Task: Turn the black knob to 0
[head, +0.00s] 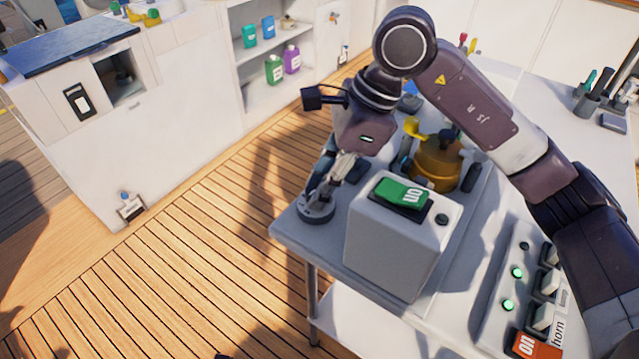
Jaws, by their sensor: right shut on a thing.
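The black knob (317,211) is at the left corner of the white table. Only its round dark base shows clearly; its upper part is mostly hidden by my right gripper. My right gripper (325,190) points down over it from above, with its fingers shut on the knob. I cannot read the dial marks or tell which number the knob points to. My left gripper is not in view.
A grey box with a green switch (403,194) stands right beside the gripper. Behind it is a brass-coloured round part (436,165) with a yellow handle. A switch panel (520,290) with lit green lamps is at the lower right. Wooden deck (190,270) lies open at left.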

